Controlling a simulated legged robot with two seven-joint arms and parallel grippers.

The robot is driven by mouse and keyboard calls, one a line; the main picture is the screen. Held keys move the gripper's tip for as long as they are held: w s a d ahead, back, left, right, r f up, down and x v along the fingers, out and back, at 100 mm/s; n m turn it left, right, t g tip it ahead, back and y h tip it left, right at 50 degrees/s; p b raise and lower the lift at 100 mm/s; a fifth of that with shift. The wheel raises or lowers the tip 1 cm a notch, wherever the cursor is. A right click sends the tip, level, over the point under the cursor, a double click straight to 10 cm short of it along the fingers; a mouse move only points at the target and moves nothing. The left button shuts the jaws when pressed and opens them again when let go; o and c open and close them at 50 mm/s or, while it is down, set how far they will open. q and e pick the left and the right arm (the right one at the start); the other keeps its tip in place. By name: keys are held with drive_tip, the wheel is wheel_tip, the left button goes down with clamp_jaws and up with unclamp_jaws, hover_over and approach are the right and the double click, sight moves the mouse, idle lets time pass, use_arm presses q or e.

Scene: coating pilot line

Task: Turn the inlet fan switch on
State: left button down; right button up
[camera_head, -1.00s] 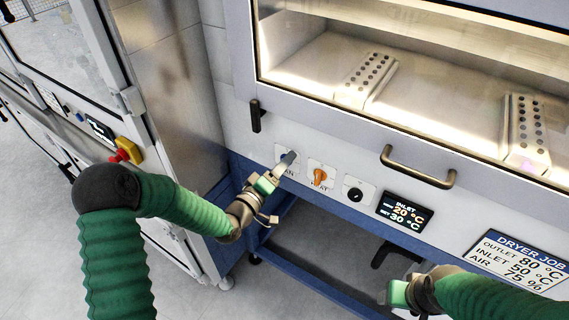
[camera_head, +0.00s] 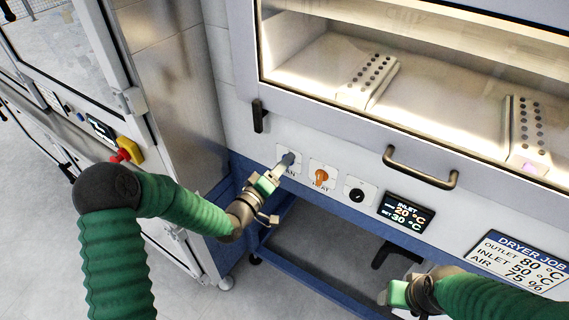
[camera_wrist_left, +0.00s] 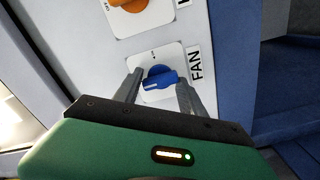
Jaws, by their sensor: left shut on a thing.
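The inlet fan switch is a blue rotary knob (camera_head: 289,158) on a white plate marked FAN, on the dryer's front panel. In the left wrist view the blue knob (camera_wrist_left: 159,77) sits between the two grey fingers of my left gripper (camera_wrist_left: 157,92). My left gripper (camera_head: 281,167) is shut on the knob in the head view, with its fingers partly covering the plate. My right gripper (camera_head: 394,294) hangs low in front of the dryer, away from the switch; its fingers do not show clearly.
An orange knob (camera_head: 321,176) and a black knob (camera_head: 356,195) sit right of the fan switch, then a display (camera_head: 406,212) and a DRYER JOB sign (camera_head: 520,262). A window handle (camera_head: 419,170) juts out above. A red emergency button (camera_head: 121,156) is on the left cabinet.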

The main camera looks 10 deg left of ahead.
use_arm(q)
drive_tip(key=m+b, duration=0.5)
drive_tip(key=m, duration=0.4)
drive_tip(key=shift+d+f, duration=0.1)
